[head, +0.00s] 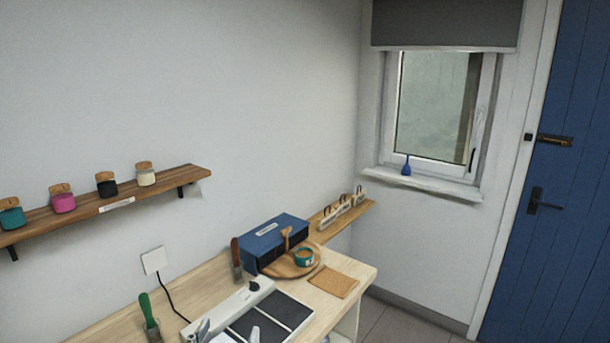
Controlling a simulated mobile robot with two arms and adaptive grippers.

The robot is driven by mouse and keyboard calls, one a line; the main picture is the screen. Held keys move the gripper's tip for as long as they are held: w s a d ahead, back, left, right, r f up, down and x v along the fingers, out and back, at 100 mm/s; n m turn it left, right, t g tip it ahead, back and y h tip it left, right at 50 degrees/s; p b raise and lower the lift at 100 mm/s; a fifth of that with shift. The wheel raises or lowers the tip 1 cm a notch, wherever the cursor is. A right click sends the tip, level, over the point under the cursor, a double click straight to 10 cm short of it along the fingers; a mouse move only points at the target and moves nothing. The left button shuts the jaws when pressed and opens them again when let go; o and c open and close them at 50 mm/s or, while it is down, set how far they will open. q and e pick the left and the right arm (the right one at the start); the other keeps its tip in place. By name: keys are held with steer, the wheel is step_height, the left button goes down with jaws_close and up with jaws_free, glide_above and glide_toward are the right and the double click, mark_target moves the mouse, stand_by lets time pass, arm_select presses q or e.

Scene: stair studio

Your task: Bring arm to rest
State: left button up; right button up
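The tips of a gripper, which I take to be my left gripper (227,335), show at the bottom edge of the head view. Two pale grey fingertips stand apart, with a bit of white between them. They overlap the near part of a white device with dark panels (272,316) on the wooden bench (110,322). I see nothing held between them, but the lower part is cut off by the frame. My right gripper is not in view.
A wall shelf (125,197) holds jars. Floor (398,322) shows at right.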

arm_select(q)
steer(key=s+a+f+g+y, duration=0.1)
steer(key=s+a+f+g, duration=0.2)
steer(key=s+f+g, duration=0.6)
steer(key=s+a+f+g+y, duration=0.1)
steer(key=s+a+f+g, duration=0.3)
steer(key=s+f, duration=1)
steer(key=s+f+g+b, duration=0.1)
steer(key=s+f+b, duration=0.15)
steer(key=f, duration=1.25)
steer(key=s+f+g+b, duration=0.1)
steer(key=f+b, duration=0.2)
steer(key=f, duration=1.3)
steer(key=s+a+f+b, duration=0.2)
steer(key=s+f+b, duration=0.2)
steer(key=s+f, duration=1.2)
step_height(320, 180, down, 4)
steer(key=shift+s+a+r+g, duration=0.25)
steer(key=shift+s+a+g, duration=0.1)
steer(key=shift+s+g, duration=0.05)
